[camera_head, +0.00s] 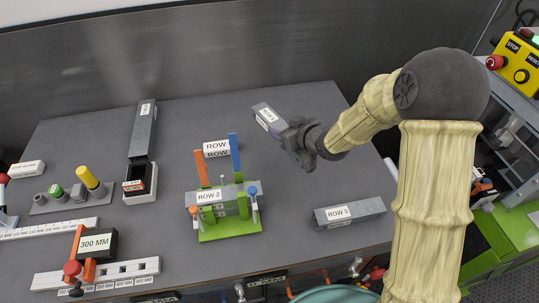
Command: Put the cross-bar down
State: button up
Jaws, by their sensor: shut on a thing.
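My gripper (294,133) is at the upper middle right of the table, shut on the end of a grey bar (262,112). The bar has a white label too small to read surely, and it points up and left. I cannot tell whether it touches the table. A green fixture (230,230) with orange and blue posts stands left of and below my gripper. A grey bar labelled ROW 2 (236,190) lies across it. A ROW block (217,148) shows behind it, between the posts.
A grey bar labelled ROW 3 (372,213) lies at the table's right front. A long grey bar (143,125) stands in a holder at the left. A 300 MM stop and scale rail (135,268) are front left. The grey table (310,180) is bare right of the fixture.

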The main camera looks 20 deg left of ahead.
jog(key=shift+f+p, duration=0.45)
jog(key=shift+f, duration=2.5)
jog(key=shift+f+p, duration=0.5)
jog(key=shift+f, duration=1.55)
jog(key=shift+f, duration=0.2)
jog(key=o, duration=1.1)
jog(key=shift+r, duration=0.15)
